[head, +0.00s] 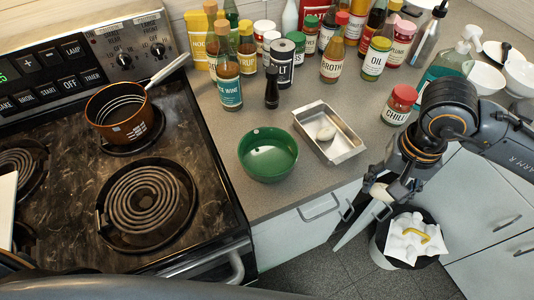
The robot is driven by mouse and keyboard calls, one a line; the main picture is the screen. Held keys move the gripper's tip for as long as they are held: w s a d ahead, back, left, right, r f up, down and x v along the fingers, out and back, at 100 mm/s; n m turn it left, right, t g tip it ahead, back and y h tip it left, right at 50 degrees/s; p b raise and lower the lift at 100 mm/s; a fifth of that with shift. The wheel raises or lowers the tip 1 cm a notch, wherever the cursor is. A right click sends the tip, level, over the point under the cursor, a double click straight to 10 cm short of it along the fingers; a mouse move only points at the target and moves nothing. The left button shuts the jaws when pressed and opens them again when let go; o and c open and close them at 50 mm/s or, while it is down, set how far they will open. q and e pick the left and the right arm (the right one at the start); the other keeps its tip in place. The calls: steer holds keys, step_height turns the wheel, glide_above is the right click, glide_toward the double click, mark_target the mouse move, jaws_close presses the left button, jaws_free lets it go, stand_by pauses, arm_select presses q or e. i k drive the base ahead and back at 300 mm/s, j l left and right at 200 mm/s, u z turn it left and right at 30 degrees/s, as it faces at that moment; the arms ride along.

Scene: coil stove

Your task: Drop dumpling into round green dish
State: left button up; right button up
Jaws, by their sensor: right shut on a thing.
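The round green dish (268,168) stands on the counter near its front edge, just right of the stove. It looks empty apart from highlights. Another pale dumpling (326,133) lies in the metal tray (343,155) between the dish and the gripper. My left gripper is not in view.
A coil stove (75,240) with a copper pot (125,115) is on the left. Several bottles and jars crowd the back; a red-lidded chili jar (398,104) stands near the right arm. A bin (382,257) with paper and a yellow peel is below the gripper.

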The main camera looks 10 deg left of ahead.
mark_target(274, 161)
steer(key=l+u, duration=0.15)
steer(key=u, duration=0.2)
steer(key=k+l+u, duration=0.1)
steer(key=u, duration=0.25)
steer(key=k+l+u, duration=0.1)
steer(key=u, duration=0.25)
